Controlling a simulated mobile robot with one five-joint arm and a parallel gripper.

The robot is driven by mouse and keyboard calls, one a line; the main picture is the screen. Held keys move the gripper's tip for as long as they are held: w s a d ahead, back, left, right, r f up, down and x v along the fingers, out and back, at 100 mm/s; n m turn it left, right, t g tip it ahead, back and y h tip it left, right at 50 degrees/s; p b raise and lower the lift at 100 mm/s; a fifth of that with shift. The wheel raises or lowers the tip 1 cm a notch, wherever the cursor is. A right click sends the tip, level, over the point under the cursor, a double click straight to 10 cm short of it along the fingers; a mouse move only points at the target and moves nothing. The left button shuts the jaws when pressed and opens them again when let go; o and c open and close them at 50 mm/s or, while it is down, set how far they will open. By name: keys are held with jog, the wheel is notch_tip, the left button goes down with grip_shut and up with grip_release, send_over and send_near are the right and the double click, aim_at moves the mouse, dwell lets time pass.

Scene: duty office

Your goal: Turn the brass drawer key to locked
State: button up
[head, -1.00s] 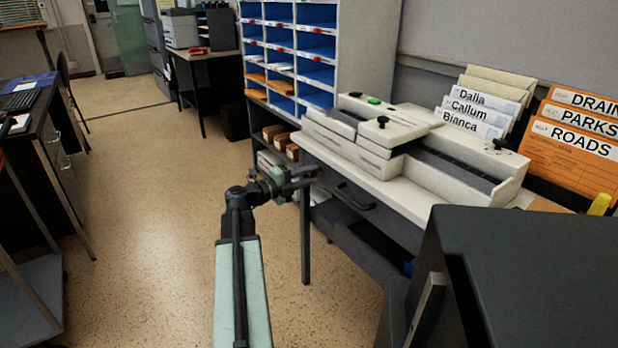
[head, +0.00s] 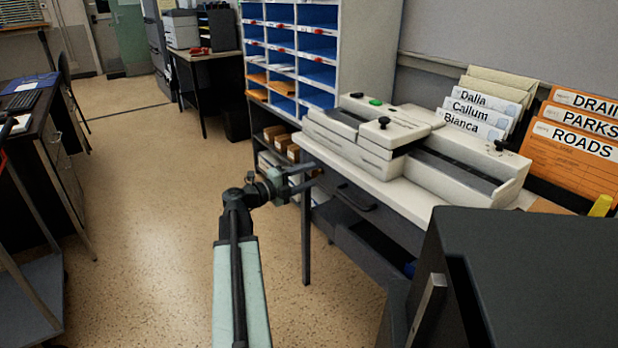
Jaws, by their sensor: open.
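My gripper (head: 310,176) is open and empty at the left front corner of the desk (head: 418,203). Its two fingers point right, toward the drawer front (head: 388,222) just under the desk top. A dark drawer handle (head: 357,198) shows to the right of the fingers, apart from them. I cannot make out the brass key; it may be hidden behind the gripper or too small to see. Whether the fingers touch the drawer front cannot be told.
A cream machine (head: 375,135) stands on the desk, with name folders (head: 475,115) and orange folders (head: 575,145) behind. Blue pigeonholes (head: 300,50) stand beyond. A dark box (head: 540,270) fills the right foreground. The floor (head: 150,190) at left is clear.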

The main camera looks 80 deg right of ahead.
jog(key=v, duration=0.7)
